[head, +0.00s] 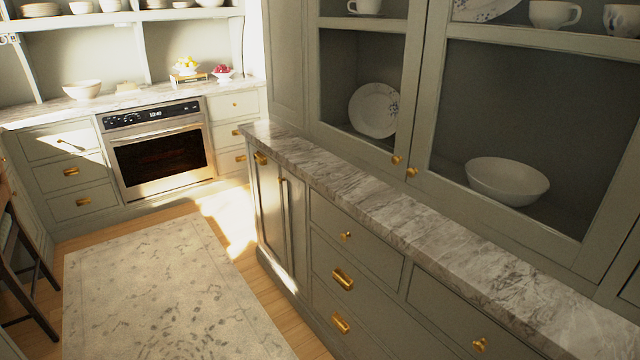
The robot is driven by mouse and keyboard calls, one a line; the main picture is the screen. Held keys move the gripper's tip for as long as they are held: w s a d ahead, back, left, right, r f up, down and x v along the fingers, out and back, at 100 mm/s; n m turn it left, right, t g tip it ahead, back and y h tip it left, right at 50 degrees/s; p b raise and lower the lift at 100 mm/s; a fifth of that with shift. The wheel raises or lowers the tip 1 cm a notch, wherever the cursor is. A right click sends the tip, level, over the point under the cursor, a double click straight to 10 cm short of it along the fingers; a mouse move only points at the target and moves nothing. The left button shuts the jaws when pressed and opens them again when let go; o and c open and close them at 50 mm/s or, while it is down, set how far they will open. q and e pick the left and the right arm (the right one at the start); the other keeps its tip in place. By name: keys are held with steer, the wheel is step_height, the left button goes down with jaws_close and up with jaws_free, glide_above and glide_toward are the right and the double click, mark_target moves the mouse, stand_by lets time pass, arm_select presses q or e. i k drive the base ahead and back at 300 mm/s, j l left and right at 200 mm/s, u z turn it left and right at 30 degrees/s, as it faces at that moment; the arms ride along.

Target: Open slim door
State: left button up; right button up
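Two narrow grey-green door panels stand at the far end of the lower cabinet, under the marble counter. The left narrow panel (265,205) has a brass pull (260,158) near its top. Neither of my grippers is in view.
A marble counter (400,215) tops the lower cabinet, with drawers (365,285) nearer me. Glass-fronted upper doors (425,120) hold dishes. A patterned rug (170,290) covers open floor. A dark chair (22,260) stands left; an oven (160,160) is at the back.

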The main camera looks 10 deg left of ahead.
mark_target(293, 191)
steer(key=i+j+z, duration=0.3)
steer(key=j+z, duration=0.35)
steer(key=i+j+z, duration=0.3)
steer(key=j+z, duration=0.3)
